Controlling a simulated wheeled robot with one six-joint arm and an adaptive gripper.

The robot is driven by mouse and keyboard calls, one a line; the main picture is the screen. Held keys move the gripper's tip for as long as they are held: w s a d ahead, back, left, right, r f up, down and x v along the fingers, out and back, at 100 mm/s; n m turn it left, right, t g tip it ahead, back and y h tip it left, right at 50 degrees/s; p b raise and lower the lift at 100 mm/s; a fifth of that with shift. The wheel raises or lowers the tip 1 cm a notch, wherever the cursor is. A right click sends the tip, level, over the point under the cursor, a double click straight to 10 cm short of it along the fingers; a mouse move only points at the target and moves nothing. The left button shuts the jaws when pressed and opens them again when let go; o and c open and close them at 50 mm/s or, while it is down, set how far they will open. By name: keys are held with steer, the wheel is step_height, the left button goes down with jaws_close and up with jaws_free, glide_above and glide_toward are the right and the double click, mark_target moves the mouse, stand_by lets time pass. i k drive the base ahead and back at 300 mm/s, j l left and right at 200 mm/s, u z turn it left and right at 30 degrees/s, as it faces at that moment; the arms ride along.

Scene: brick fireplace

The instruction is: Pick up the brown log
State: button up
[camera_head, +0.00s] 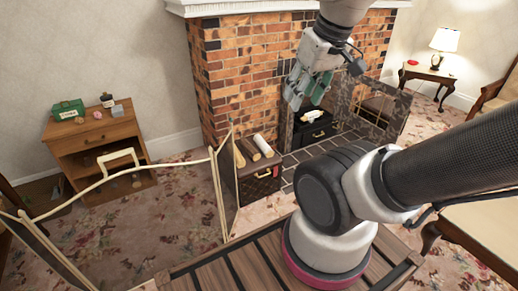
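A brown log (249,149) lies on a brown chest-like box (260,183) with a dark handle, beside the brick fireplace. A pale, cream-coloured log (263,145) lies right next to it on the right. Another brownish piece, perhaps a log, shows at the left edge of the box top. My gripper (294,98) hangs from above in front of the fireplace, up and to the right of the logs in the picture. It points downward and appears apart from the logs. I see nothing held in it, but its finger opening is not clear.
A folding screen (227,185) stands just left of the box. A black case (313,131) sits on the hearth to the right, near a dark fire screen (384,108). A wooden cabinet (98,144) is at left; a lamp table (428,74) is at right.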

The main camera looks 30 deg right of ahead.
mark_target(249, 150)
steer(key=i+l+u, duration=0.1)
steer(key=i+l, duration=0.3)
steer(key=l, duration=0.25)
steer(key=i+l+u, duration=0.15)
steer(key=i+l, duration=0.25)
steer(key=l, duration=0.25)
steer(key=i+l+u, duration=0.15)
steer(key=l, duration=0.2)
steer(key=i+l, duration=0.2)
steer(key=l, duration=0.2)
steer(key=i+l+u, duration=0.15)
steer(key=l, duration=0.2)
